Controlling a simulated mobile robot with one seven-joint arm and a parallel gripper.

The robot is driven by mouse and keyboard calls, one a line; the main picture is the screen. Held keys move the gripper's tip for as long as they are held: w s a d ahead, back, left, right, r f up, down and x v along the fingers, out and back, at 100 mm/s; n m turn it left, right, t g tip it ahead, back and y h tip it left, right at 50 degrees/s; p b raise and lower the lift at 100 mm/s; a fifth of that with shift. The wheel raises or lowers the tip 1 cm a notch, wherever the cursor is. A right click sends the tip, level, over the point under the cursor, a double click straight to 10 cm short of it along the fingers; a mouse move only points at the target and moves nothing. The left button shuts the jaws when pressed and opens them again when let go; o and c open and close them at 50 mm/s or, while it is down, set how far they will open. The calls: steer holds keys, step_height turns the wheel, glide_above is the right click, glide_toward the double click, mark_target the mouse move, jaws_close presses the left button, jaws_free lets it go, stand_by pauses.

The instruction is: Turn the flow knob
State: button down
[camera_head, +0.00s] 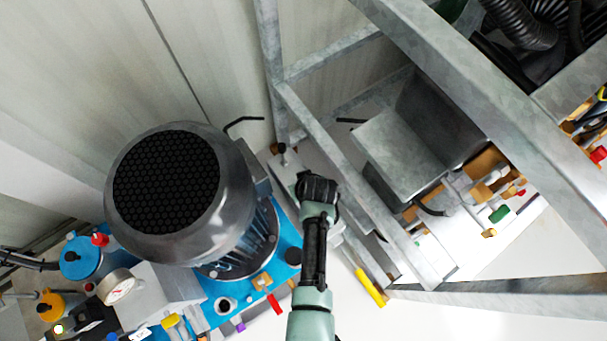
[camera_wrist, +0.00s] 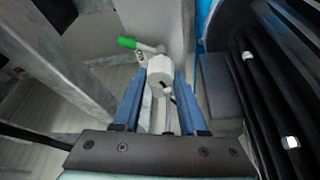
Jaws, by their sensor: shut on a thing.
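My gripper (camera_wrist: 160,84) shows in the wrist view with its two blue fingers on either side of a pale, faceted knob (camera_wrist: 159,68), which I take to be the flow knob. The fingers are shut on it. A thin metal rod (camera_wrist: 168,108) runs from the knob back between the fingers. In the head view, my gripper (camera_head: 318,187) is the dark end of my arm, right of the large motor. The knob cannot be made out there, and the fingertips are hard to see.
A green-tipped lever (camera_wrist: 128,43) stands just beyond the knob. A large grey motor (camera_head: 235,185) with a black grille sits to the left on a blue base (camera_head: 288,232). A metal frame (camera_head: 340,150) stands close on the right. A yellow-handled lever (camera_head: 370,288) is below right.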

steer(key=shift+m+h+p, duration=0.4)
steer(key=shift+m+h, duration=0.1)
steer(key=shift+m, duration=0.7)
steer(key=shift+c, duration=2.2)
jaws_free()
steer(key=p+v, duration=0.4)
steer(key=v, duration=0.9)
steer(key=shift+p, duration=0.4)
